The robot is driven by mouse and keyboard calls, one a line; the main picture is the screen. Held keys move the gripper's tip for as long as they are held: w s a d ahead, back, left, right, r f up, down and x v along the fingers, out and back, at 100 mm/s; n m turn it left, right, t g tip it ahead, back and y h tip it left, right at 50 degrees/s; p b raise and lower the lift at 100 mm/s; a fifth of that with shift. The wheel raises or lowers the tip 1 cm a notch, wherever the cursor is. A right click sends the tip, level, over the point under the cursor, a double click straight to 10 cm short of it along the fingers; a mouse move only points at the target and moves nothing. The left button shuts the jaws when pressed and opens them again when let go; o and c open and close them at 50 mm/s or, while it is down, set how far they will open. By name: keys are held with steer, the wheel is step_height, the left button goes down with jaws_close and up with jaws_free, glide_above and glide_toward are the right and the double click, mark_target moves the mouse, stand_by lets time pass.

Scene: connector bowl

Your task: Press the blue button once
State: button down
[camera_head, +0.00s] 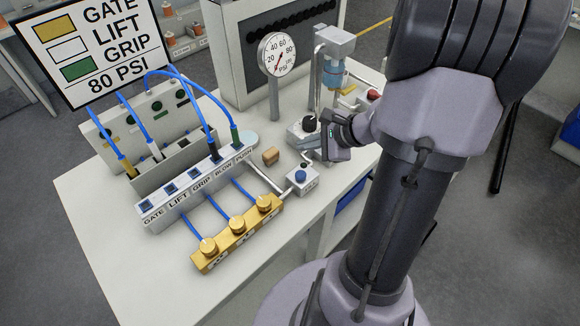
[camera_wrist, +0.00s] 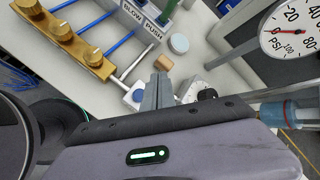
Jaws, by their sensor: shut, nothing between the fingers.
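The blue button (camera_head: 300,175) sits on top of a small white box (camera_head: 303,186) near the right edge of the white table. In the wrist view the blue button (camera_wrist: 138,95) shows just left of my fingers, partly close to them. My gripper (camera_head: 308,157) is above and behind the box in the head view, coming in from the right. In the wrist view my gripper (camera_wrist: 160,77) has its grey fingers together with nothing between them. No contact with the button is visible.
A small wooden block (camera_head: 270,156) lies left of the box. A black knob (camera_head: 309,124) on a white unit and a pressure gauge (camera_head: 278,54) stand behind. The labelled manifold (camera_head: 160,216) and gold block (camera_head: 237,235) are to the left. The near table corner is clear.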

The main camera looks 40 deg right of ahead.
steer(key=b, duration=0.6)
glide_above(304, 176)
step_height(304, 176, down, 8)
steer(key=shift+f, duration=0.1)
steer(key=shift+f+b, duration=0.35)
steer(key=shift+b, duration=0.25)
stand_by(1.3)
steer(key=shift+f+b, duration=0.35)
steer(key=shift+b, duration=0.2)
steer(key=shift+f+b, duration=0.55)
steer(key=shift+b, duration=0.05)
stand_by(0.4)
steer(key=shift+r, duration=0.1)
steer(key=shift+r+p, duration=0.65)
steer(key=shift+r, duration=0.2)
steer(key=shift+r, duration=0.1)
